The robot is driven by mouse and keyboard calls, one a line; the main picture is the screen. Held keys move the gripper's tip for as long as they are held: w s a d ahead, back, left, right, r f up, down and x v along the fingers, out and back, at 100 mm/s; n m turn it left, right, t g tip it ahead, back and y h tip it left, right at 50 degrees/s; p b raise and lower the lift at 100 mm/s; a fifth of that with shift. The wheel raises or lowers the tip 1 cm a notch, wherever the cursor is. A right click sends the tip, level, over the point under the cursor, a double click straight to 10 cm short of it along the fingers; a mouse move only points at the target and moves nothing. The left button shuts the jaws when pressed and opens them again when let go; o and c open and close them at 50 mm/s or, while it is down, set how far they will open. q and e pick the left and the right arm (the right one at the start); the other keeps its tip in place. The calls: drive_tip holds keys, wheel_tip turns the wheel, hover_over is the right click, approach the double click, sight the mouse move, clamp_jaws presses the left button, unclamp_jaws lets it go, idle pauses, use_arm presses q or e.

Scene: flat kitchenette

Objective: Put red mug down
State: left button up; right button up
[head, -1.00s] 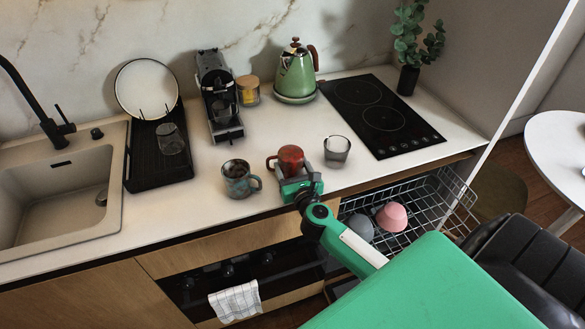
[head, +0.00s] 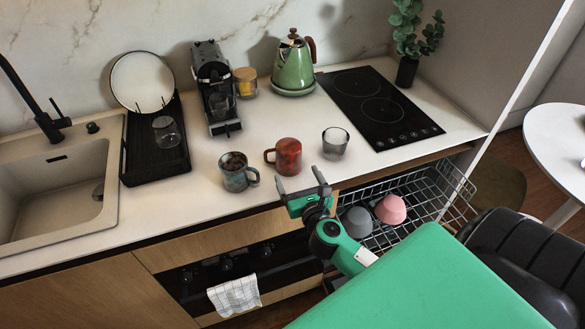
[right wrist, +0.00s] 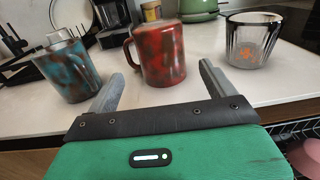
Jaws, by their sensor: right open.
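The red mug (head: 288,157) stands upright on the white counter (head: 210,205), between the blue mug and the clear glass. In the right wrist view the red mug (right wrist: 159,55) shows ahead of the jaws, its handle to the left. My right gripper (head: 302,186) is open and empty, apart from the mug, on its near side close to the counter's front edge. In the right wrist view its two fingers (right wrist: 163,85) are spread, with no mug between them. My left gripper is not in view.
The blue mug (head: 235,172) stands left of the red mug, the glass (head: 335,143) right. Behind are a coffee machine (head: 216,90) and green kettle (head: 294,66). A dishwasher rack (head: 430,200) with bowls is pulled out below the counter, near my right arm.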

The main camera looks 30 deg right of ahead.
drive_tip(key=v, duration=0.4)
drive_tip(key=shift+s+r+b, duration=0.15)
drive_tip(key=shift+s+b, duration=0.25)
